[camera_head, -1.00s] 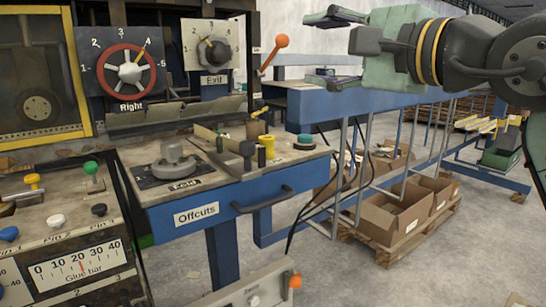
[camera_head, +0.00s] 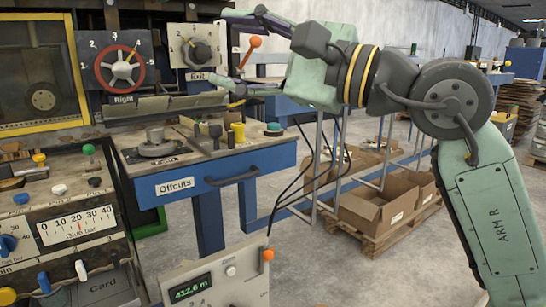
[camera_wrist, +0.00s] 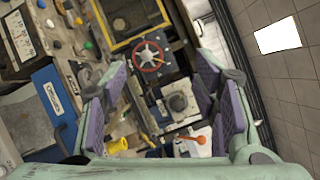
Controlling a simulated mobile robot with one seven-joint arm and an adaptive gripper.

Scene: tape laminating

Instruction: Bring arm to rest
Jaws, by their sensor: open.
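My gripper (camera_head: 236,52) is open and empty in the head view, its two fingers spread one above the other and pointing left. It is held in the air, and in the picture its fingers lie beside the orange-tipped lever (camera_head: 254,42) and the Exit dial (camera_head: 198,51). My arm comes in from the right side, bent at the elbow. In the wrist view the purple-padded fingers of my gripper (camera_wrist: 160,100) stand wide apart, with the machine panel seen between them and nothing held. The wrist view also shows the red wheel (camera_wrist: 148,56) and the orange lever (camera_wrist: 200,140).
The red Right wheel (camera_head: 121,70) is on the machine panel at left. Below is the blue Offcuts drawer (camera_head: 215,178) with knobs on its top. The Glue bar console (camera_head: 75,228) is at lower left. Cardboard boxes (camera_head: 385,207) stand on a pallet. Grey floor is open at centre right.

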